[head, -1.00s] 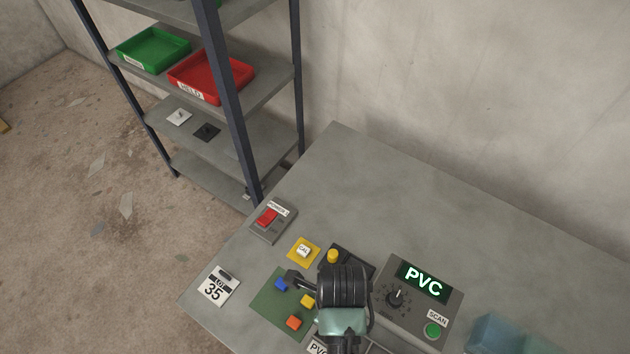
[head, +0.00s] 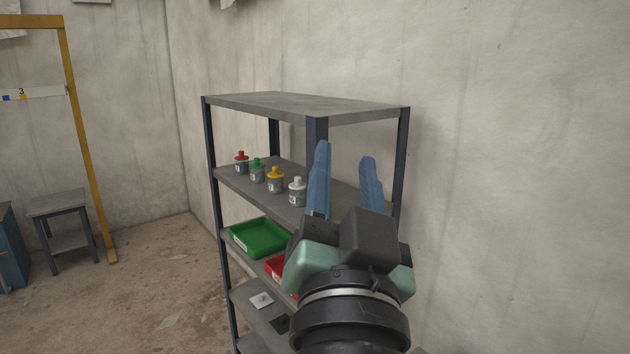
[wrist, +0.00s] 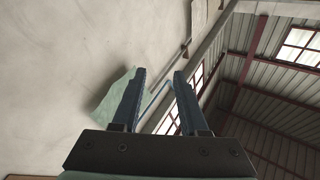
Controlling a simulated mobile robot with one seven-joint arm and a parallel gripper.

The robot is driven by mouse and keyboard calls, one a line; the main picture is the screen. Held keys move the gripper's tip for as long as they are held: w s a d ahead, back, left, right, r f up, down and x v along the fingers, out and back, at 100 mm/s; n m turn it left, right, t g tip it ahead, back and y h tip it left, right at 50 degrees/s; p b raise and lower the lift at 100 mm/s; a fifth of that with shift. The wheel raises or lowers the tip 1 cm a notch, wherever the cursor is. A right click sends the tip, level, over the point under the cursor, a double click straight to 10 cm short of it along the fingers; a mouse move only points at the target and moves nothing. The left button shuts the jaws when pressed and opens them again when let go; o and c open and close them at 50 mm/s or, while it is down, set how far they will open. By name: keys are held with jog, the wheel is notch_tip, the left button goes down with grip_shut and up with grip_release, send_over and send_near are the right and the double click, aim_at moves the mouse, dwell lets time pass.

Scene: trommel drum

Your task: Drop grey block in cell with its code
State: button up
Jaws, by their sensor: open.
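My gripper (head: 345,180) is raised in front of the shelf rack in the head view, its two blue fingers pointing up and spread apart. It is open, with nothing between the fingers. In the wrist view the gripper (wrist: 157,95) is also empty, against wall and roof. No grey block and no cell with a code shows in either current view.
A metal rack (head: 290,104) stands by the wall. It holds several capped bottles (head: 275,181), a green tray (head: 259,238) and a red tray (head: 276,268) partly hidden by my gripper. A small table (head: 57,204) and a yellow frame (head: 88,150) stand at left.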

jog(key=s+a+r+n+t+y, duration=0.1)
jog(key=s+a+r+n+t, duration=0.2)
jog(key=s+r, duration=0.6)
notch_tip(320, 180, up, 3)
jog(key=shift+s+r+n+t+y, duration=0.1)
jog(key=shift+s+n+t+y, duration=0.15)
jog(key=shift+n+t, duration=0.8)
jog(key=shift+w, duration=0.1)
